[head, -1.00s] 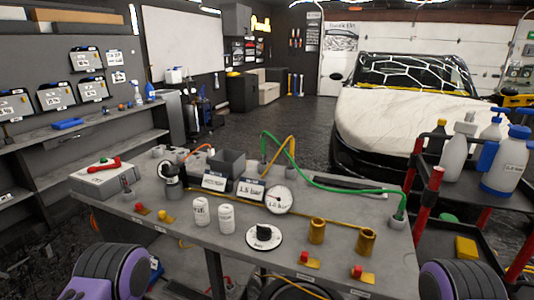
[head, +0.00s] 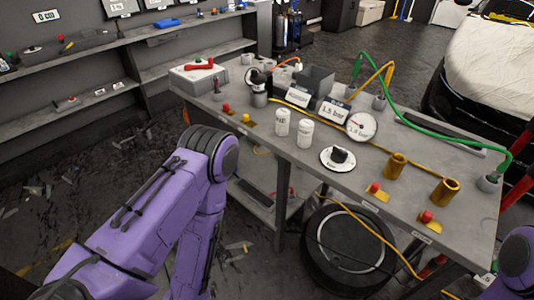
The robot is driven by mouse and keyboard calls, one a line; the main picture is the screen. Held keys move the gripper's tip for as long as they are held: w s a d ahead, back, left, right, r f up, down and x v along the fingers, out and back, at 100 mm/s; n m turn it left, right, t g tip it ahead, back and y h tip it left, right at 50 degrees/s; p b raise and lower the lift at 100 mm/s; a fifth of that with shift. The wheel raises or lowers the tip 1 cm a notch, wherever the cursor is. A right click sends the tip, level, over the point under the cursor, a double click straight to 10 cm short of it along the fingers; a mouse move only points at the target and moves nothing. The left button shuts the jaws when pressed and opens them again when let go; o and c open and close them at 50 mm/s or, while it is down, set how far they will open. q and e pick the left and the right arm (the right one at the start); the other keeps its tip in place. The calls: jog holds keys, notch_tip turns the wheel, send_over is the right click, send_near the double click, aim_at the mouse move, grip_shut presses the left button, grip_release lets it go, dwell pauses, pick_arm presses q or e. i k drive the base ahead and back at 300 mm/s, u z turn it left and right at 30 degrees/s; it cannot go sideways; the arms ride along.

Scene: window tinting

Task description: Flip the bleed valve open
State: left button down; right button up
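A red lever handle (head: 200,64) lies on top of a pale box (head: 187,80) at the far left end of the grey workbench (head: 235,92). It looks like the bleed valve, but I can read no label that confirms it. The handle lies roughly flat along the box top. My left arm comes in from the left, bends in front of the bench's left end and goes down out of the picture. Its gripper is not in view. Only a purple part of my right arm shows at the lower right edge; its gripper is not in view either.
On the bench stand two white canisters (head: 304,132), a round gauge (head: 361,125), a black knob on a white dial (head: 338,158), brass cylinders (head: 445,191) and several red and yellow buttons. A green hose (head: 440,125) arches at the right. A tire (head: 348,245) stands below.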

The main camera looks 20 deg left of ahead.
aim_at(246, 117)
jog(key=u, duration=0.05)
jog(key=k, duration=0.5)
jog(key=u, duration=2)
jog(key=i, duration=0.9)
jog(key=z, duration=1.95)
